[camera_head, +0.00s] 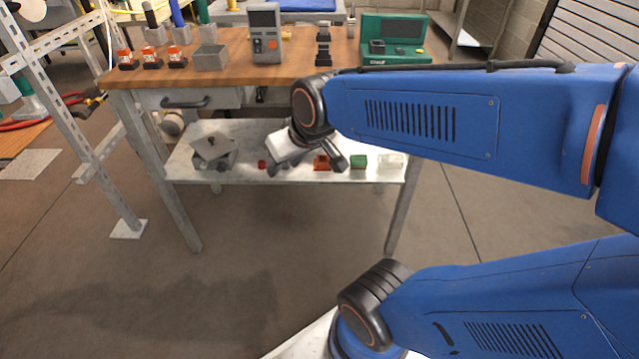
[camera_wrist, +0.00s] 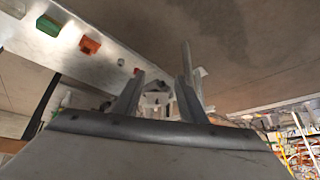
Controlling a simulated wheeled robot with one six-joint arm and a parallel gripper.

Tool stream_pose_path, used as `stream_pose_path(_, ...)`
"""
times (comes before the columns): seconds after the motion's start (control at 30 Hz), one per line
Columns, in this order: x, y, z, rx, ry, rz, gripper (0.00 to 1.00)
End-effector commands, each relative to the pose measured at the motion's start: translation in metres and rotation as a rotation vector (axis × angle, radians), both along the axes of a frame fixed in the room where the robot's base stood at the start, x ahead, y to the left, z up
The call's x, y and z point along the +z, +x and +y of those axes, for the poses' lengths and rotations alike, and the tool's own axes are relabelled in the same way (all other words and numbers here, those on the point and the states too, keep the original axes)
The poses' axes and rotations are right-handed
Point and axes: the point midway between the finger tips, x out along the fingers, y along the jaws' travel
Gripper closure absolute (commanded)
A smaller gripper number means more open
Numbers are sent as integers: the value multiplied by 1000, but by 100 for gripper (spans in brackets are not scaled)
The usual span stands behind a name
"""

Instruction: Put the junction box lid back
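The grey junction box (camera_head: 229,160) stands on the bench's lower shelf, toward the left in the head view. Its grey lid (camera_head: 211,149), with a small dark knob, sits skewed on top, its corners overhanging the box. My gripper (camera_wrist: 158,92) is open in the wrist view, its two fingers apart with nothing visibly clasped. Beyond and between the fingers is a pale grey shape (camera_wrist: 155,99), probably the box and lid, though small and unclear. In the head view my gripper is right of the box, apart from it; its fingertips are hard to make out.
The lower shelf (camera_head: 190,172) also holds a small red piece (camera_head: 262,164), an orange block (camera_head: 321,163), a green block (camera_head: 358,161) and a clear block (camera_head: 391,161). The wooden benchtop (camera_head: 225,75) overhangs the shelf. A metal rack (camera_head: 75,130) stands left.

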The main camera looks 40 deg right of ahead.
Motion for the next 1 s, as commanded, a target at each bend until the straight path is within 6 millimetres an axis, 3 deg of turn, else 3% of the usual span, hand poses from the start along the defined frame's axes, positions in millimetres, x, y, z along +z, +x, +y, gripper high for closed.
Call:
stream_pose_path(0.1,5,-43,-9,-11,-17,54,62)
stream_pose_path(0.2,6,-72,-14,-20,-29,97,62)
stream_pose_path(0.33,6,-96,-19,-29,-39,134,62)
stream_pose_path(0.5,6,-105,-21,-34,-43,150,62)
stream_pose_path(1.0,6,-105,-21,-33,-43,149,62)
